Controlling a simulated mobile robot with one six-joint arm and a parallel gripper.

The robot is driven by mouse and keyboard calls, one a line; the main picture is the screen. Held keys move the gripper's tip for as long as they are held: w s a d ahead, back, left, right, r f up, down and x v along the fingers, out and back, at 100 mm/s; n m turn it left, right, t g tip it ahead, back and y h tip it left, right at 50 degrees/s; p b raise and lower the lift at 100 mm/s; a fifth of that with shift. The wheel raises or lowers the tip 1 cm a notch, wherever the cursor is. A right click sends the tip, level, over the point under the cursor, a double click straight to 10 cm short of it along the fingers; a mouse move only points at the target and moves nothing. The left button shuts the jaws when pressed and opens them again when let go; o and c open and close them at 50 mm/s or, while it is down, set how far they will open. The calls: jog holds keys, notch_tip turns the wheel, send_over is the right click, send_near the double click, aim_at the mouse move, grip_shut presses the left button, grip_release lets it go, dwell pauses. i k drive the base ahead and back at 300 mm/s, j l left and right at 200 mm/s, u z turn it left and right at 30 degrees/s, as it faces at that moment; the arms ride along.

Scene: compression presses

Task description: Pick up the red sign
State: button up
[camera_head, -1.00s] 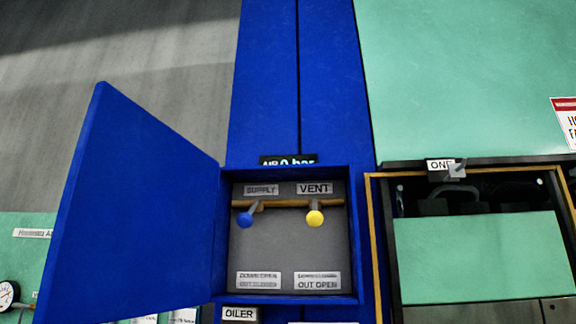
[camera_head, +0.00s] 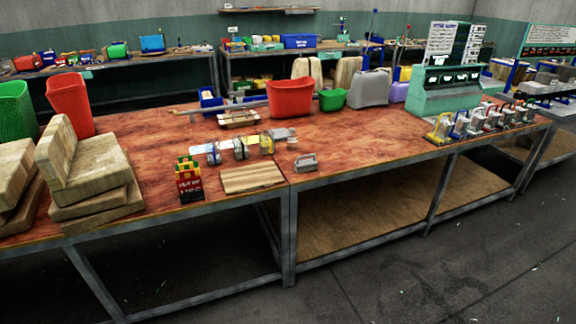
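A small red sign (camera_head: 190,184) with pale lettering too small to read surely stands near the front edge of the brown-red workbench (camera_head: 350,138). Yellow and green parts show at its top. It is just left of a flat wooden board (camera_head: 252,178). I cannot tell whether it is one piece or several signs together. My gripper is not in view.
Thick wooden blocks (camera_head: 88,170) are stacked on the left of the bench. A red bin (camera_head: 290,97), a green bin (camera_head: 333,100) and a grey case (camera_head: 369,88) stand behind. Padlock-like items (camera_head: 452,124) line the right. Open floor (camera_head: 440,270) lies in front.

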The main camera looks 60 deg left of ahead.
aim_at(193, 182)
jog(key=u, duration=2.95)
jog(key=i+j, duration=0.3)
jog(key=i, duration=0.25)
jog(key=i+j, duration=0.25)
jog(key=i, duration=0.25)
jog(key=i+j+z, duration=0.1)
jog(key=i+j, duration=0.2)
jog(key=i, duration=0.25)
jog(key=i+j, duration=0.35)
jog(key=i, duration=0.15)
